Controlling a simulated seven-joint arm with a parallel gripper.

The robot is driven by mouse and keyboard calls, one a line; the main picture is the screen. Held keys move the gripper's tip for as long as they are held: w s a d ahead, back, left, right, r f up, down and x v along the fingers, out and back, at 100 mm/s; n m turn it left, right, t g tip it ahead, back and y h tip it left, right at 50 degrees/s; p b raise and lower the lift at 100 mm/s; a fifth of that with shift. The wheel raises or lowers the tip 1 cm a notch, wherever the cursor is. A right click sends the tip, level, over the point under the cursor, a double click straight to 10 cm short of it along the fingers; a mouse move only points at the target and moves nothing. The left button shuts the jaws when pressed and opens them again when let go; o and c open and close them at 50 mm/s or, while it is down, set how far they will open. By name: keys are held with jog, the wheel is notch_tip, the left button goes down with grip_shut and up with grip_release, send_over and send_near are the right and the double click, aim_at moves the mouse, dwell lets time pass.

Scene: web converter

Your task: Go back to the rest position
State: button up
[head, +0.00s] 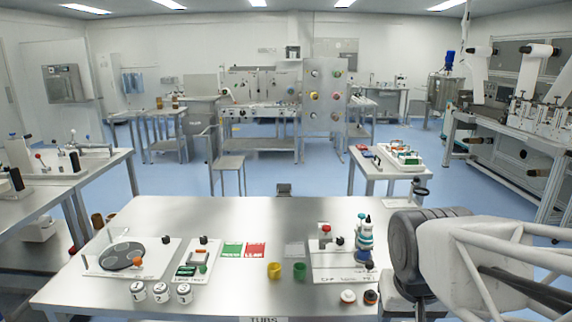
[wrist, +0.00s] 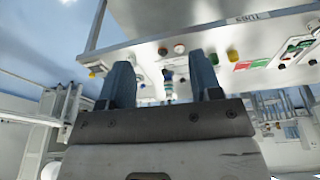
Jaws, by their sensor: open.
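My gripper (wrist: 161,75) shows in the wrist view with its two dark fingers spread apart. Nothing is held between them. Beyond the fingers, the workbench (wrist: 215,42) appears upside down, and the gap between them faces a teal and white stacked item (wrist: 168,82). I cannot judge the distance exactly, but no contact shows. In the head view, only links of my arm show at the right, beside the workbench (head: 200,220); the gripper itself cannot be made out there.
On the bench are a grey disc (head: 120,256), white numbered tubs (head: 160,292), green (head: 231,250) and red (head: 255,250) cards, yellow (head: 274,270) and green (head: 299,271) cups, and a teal stack (head: 365,240). A side table (head: 385,180) stands behind. The bench's front middle is clear.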

jog(key=shift+n+y, duration=0.3)
jog(key=shift+n, duration=0.2)
jog(key=s, duration=0.4)
jog(key=shift+a+f, duration=0.2)
jog(key=shift+a, duration=0.2)
